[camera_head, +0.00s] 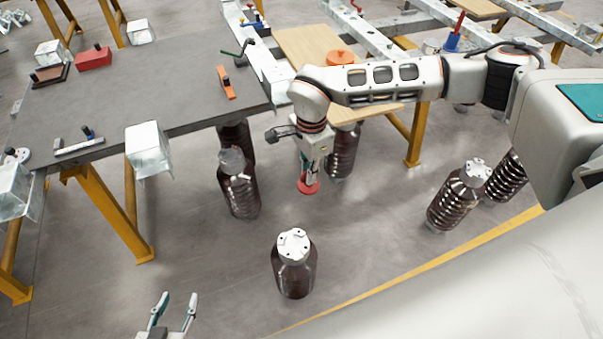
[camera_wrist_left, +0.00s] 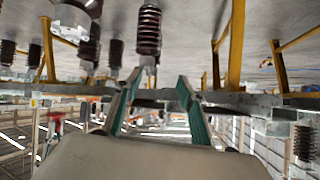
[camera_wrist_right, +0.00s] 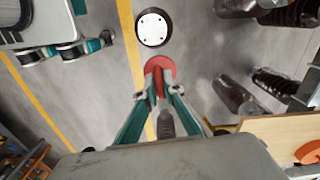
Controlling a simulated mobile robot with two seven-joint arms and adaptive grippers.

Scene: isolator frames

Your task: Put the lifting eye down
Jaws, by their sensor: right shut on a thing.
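The lifting eye, a red piece with a round disc (camera_head: 308,187), hangs in my right gripper (camera_head: 311,172) above the floor. The right wrist view shows its red disc (camera_wrist_right: 160,67) at the fingertips (camera_wrist_right: 159,92), which are shut on it. Its ring is mostly hidden between the fingers. My left gripper (camera_head: 173,312) is open and empty at the bottom left of the head view; its spread fingers also show in the left wrist view (camera_wrist_left: 157,88).
A grey bench (camera_head: 190,90) holds a red block (camera_head: 94,59) and an orange tool (camera_head: 226,83). A wooden-topped table (camera_head: 305,45) carries an orange round part (camera_head: 340,57). Dark ribbed insulators with metal caps (camera_head: 293,245) stand on the floor, with bare floor between.

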